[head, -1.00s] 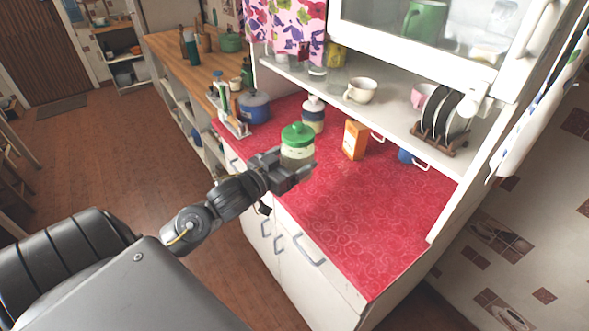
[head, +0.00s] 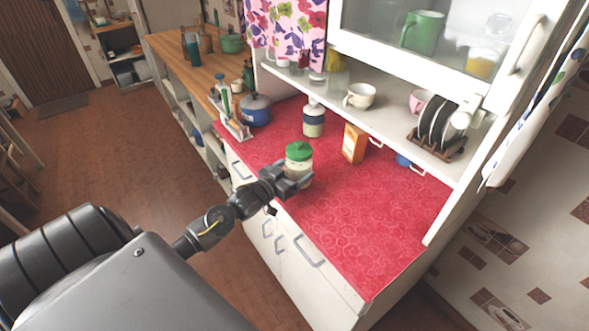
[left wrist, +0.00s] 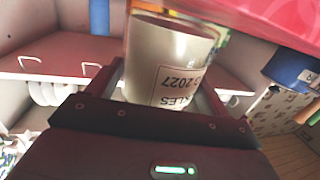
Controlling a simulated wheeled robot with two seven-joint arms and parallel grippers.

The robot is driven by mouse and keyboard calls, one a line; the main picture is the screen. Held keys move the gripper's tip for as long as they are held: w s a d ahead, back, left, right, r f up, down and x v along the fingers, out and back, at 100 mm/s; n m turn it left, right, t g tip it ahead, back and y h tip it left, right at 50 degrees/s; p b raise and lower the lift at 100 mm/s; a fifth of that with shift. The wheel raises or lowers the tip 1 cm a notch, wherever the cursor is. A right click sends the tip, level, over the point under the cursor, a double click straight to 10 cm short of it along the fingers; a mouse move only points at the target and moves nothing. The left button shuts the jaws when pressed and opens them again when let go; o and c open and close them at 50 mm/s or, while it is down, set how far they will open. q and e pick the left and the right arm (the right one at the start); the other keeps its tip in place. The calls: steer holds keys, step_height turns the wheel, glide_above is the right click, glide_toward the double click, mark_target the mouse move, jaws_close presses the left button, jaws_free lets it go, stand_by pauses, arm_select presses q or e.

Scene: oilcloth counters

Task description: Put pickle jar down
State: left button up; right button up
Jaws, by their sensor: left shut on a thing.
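The pickle jar (head: 299,155) has a green lid and a pale body, and looks upright in the head view. My left gripper (head: 293,180) is shut on its lower part, near the front edge of the red counter (head: 355,225). In the left wrist view the jar (left wrist: 168,60) fills the space between the fingers, with part of its printed label showing. Whether the jar's base touches the counter is hidden by the gripper. My right gripper is in neither view.
An orange box (head: 353,143) and a white-topped jar (head: 313,118) stand behind. A blue pot (head: 255,109) is at the counter's far left. A shelf with a cream cup (head: 359,95) and a plate rack (head: 437,140) overhangs the back. The counter's right part is clear.

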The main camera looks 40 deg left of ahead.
arm_select(q)
steer(key=shift+f, duration=0.2)
steer(key=o, duration=1.5)
steer(key=shift+f, duration=0.2)
steer(key=shift+o, duration=0.2)
steer(key=shift+r, duration=0.2)
steer(key=s+a+b, duration=0.1)
steer(key=s+b, duration=0.2)
steer(key=s, duration=0.9)
steer(key=shift+r, duration=0.25)
steer(key=shift+f, duration=0.1)
